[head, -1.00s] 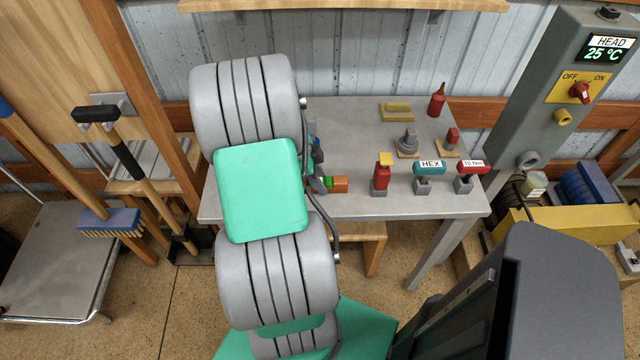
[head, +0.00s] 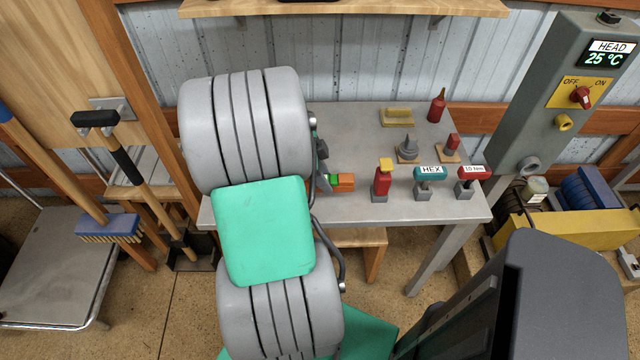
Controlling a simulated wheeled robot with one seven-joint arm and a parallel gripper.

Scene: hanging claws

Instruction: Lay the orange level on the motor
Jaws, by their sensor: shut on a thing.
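The orange level (head: 345,182), a small orange block with a green part at its left end, shows just right of my arm over the grey bench. Only a dark sliver of my gripper (head: 324,177) shows past the arm, at the level's left end. It is shut on the level; the fingertips are mostly hidden. I cannot make out the motor; my arm covers the left part of the bench. I cannot tell whether the level touches anything below it.

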